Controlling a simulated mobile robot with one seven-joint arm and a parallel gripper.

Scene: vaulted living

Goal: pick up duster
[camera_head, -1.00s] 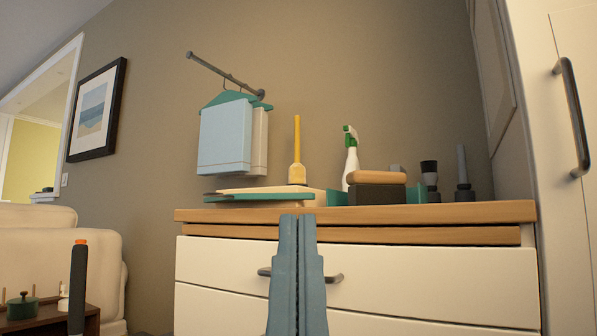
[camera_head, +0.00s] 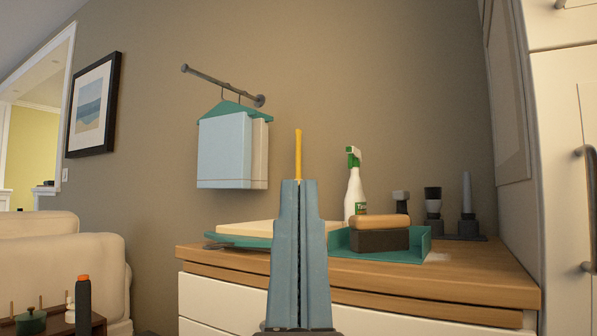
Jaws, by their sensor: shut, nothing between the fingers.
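A yellow object with a thin upright handle (camera_head: 298,153), which looks like the duster, stands on the wooden counter top. Only its upper handle shows above my fingertips. Its lower part is hidden behind my gripper. My gripper (camera_head: 299,183) is shut and empty, pointing up in front of the counter with its tips in line with the handle. I cannot tell how far apart they are in depth.
A teal tray (camera_head: 425,245) on the counter (camera_head: 440,277) holds a dark block brush (camera_head: 380,240) with a wooden top. A spray bottle (camera_head: 355,190) stands behind it. A pale board (camera_head: 245,230) lies left of my gripper. Cloths (camera_head: 225,150) hang from a wall rail.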

